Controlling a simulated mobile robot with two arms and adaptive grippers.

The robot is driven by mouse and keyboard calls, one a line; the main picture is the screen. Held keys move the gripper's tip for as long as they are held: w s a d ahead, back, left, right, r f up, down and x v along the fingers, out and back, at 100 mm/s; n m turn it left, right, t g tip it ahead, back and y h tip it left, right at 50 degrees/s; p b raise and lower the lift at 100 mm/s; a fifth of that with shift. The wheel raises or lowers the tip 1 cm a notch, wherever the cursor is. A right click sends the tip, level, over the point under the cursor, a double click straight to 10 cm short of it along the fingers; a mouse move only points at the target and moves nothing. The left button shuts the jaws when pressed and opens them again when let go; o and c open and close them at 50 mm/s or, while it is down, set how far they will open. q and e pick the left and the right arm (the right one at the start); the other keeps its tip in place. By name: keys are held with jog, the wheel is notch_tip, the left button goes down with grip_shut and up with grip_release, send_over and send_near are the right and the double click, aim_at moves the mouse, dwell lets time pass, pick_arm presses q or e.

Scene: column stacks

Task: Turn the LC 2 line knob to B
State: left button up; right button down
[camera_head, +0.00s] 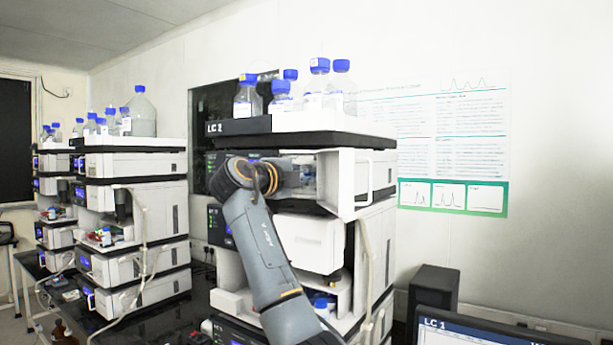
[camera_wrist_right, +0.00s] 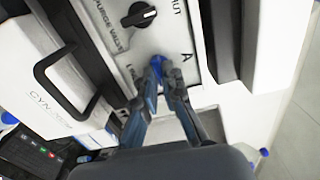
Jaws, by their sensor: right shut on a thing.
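The LC 2 stack (camera_head: 270,124) stands in the middle of the head view. My right arm reaches across its front, and my right gripper (camera_head: 300,175) is at the open bay in its upper part. In the right wrist view, the right gripper (camera_wrist_right: 161,82) is shut on the line knob (camera_wrist_right: 156,66), a small blue piece showing between the fingertips. The fingers hide most of the knob, so its exact pointing is unclear. The B is partly hidden at lower left. My left gripper is not in view.
A black purge valve knob (camera_wrist_right: 138,14) sits on the same panel, above the fingertips. A black handle (camera_wrist_right: 62,88) is at the left. Bottles with blue caps (camera_head: 319,84) stand on top of the stack. A monitor (camera_head: 480,333) is at lower right.

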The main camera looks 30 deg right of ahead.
jog(key=shift+f, duration=0.2)
jog(key=c, duration=1.8)
grip_release()
jog(key=shift+o, duration=0.3)
jog(key=shift+r, duration=0.1)
jog(key=shift+a, duration=0.1)
jog(key=v, duration=1.2)
jog(key=shift+w, duration=0.1)
